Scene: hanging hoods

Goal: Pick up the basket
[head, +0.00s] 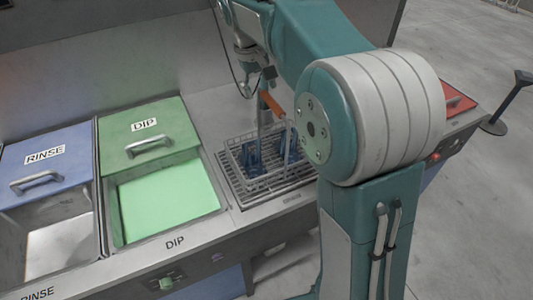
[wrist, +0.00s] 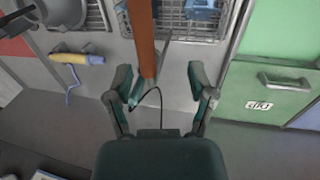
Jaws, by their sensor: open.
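The wire basket (head: 265,175) sits on a slatted drain rack right of the green DIP tank and holds blue parts. Its orange handle (head: 271,107) rises above it. In the wrist view the basket (wrist: 188,36) is at the top edge, only partly in frame, and the orange handle (wrist: 142,38) comes down toward my gripper (wrist: 163,85). My gripper is open and empty, and the handle's end appears roughly between the fingers, nearer the left one. I cannot tell the depth or whether they touch. In the head view my arm hides part of the rack's right side.
The green DIP lid (head: 150,133) is slid back, leaving its tank partly open. The blue RINSE lid (head: 45,165) and its tank are at far left. A red lid (head: 459,104) is at the right. A yellow-handled tool (wrist: 76,58) with a blue cord lies at left in the wrist view.

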